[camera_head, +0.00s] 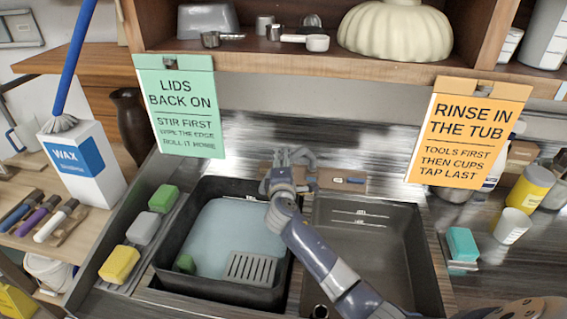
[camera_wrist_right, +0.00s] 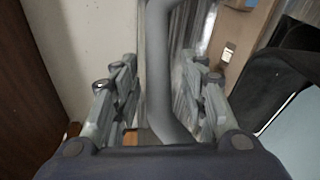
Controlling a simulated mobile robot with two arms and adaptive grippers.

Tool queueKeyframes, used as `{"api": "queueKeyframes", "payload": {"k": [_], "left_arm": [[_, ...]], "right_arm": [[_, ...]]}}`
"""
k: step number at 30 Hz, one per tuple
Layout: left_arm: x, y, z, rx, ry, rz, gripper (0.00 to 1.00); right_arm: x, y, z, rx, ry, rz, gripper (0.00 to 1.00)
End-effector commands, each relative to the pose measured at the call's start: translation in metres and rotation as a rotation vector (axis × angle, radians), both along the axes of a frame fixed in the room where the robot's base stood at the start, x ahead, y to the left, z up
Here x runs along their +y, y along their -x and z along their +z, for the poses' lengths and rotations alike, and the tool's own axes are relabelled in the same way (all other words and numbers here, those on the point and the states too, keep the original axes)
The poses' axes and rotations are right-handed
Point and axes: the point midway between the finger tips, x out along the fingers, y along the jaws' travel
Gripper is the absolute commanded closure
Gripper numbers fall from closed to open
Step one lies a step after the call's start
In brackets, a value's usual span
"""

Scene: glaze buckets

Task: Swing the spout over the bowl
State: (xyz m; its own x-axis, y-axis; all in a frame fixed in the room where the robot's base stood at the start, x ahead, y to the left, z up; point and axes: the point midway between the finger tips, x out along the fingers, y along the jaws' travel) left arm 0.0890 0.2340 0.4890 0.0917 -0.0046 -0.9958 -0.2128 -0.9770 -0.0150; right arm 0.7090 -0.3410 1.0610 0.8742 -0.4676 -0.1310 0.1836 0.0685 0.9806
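The spout (camera_wrist_right: 162,75) shows in the right wrist view as a grey bent pipe. It runs between the two fingers of my right gripper (camera_wrist_right: 163,88), with a gap on both sides. The fingers are open around it. In the head view my right gripper (camera_head: 288,158) is at the back of the sink, near the divider, and I cannot pick the spout out clearly from it. The right sink bowl (camera_head: 375,245) is dark, with level marks on its back wall, and looks empty. The left bowl holds a dark tub (camera_head: 168,255) of pale blue water. My left gripper is not in view.
My right forearm crosses the right bowl. A grey slotted rack (camera_head: 250,268) lies in the tub. Sponges (camera_head: 142,228) line the left edge, and a teal sponge (camera_head: 462,243) lies at the right. Two hanging signs (camera_head: 180,105) and a shelf (camera_head: 350,72) are above the sink.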

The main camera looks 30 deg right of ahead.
Motion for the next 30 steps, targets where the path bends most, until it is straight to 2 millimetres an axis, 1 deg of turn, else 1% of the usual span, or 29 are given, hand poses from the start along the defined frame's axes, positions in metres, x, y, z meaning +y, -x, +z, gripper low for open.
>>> {"api": "queueKeyframes", "payload": {"k": [2, 3, 8, 9, 30], "left_arm": [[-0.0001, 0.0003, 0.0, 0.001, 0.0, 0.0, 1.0], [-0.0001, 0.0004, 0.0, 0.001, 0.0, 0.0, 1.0], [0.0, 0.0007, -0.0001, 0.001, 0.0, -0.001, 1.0], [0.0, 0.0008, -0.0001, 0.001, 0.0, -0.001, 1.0], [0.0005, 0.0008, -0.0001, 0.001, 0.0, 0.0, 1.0]], "right_arm": [[-0.0001, 0.0, 0.0001, 0.0, 0.0, 0.0, 0.6], [0.0, 0.0001, 0.0001, 0.0, 0.0, 0.0, 0.63], [0.0, 0.0001, 0.0004, -0.001, 0.0, 0.0, 0.99], [0.0001, 0.0001, 0.0004, -0.001, 0.0, 0.0, 1.0], [-0.0008, -0.0016, -0.0016, 0.001, -0.009, 0.005, 1.0]]}}
